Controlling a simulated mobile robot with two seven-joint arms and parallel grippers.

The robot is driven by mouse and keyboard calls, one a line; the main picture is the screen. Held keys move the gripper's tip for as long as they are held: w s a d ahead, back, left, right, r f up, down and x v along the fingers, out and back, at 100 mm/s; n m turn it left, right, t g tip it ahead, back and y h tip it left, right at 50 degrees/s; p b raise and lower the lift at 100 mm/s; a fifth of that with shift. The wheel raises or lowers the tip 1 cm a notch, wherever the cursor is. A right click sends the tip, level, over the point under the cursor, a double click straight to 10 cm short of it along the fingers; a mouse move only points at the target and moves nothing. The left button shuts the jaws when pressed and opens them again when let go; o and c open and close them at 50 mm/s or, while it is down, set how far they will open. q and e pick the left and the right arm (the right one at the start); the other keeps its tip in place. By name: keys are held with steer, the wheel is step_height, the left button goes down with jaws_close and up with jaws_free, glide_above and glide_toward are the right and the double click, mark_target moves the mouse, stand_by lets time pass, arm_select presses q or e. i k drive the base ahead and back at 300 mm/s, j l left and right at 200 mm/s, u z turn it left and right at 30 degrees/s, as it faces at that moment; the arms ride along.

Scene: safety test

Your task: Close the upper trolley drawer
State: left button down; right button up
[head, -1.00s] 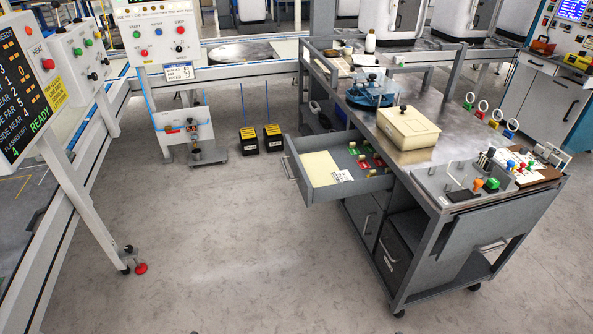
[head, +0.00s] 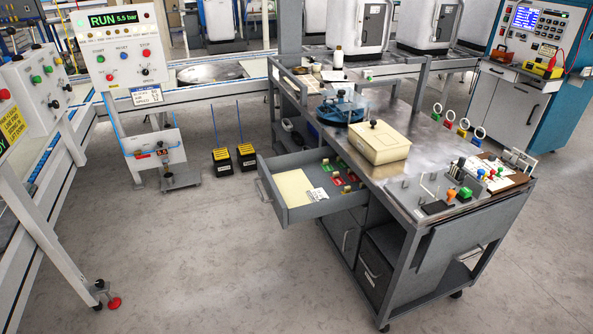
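The grey metal trolley (head: 408,200) stands right of centre in the head view. Its upper drawer (head: 318,206) is pulled out toward the left, with its handle (head: 264,190) on the left-hand front. Inside the drawer lie a cream sheet (head: 294,193) and several small red and green items (head: 337,180). Below it, a lower door with a handle (head: 346,240) and a dark drawer unit (head: 372,272) look shut. Neither of my grippers is in view.
A cream lidded box (head: 378,146) and a blue round fixture (head: 341,108) stand on the trolley top. Two black-and-yellow boxes (head: 234,158) sit on the floor behind the drawer. The floor between is clear.

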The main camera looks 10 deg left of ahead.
mark_target(285, 179)
steer(key=i+j+z, duration=0.6)
steer(key=i+j, duration=0.65)
steer(key=j, duration=0.15)
steer(key=z, duration=0.05)
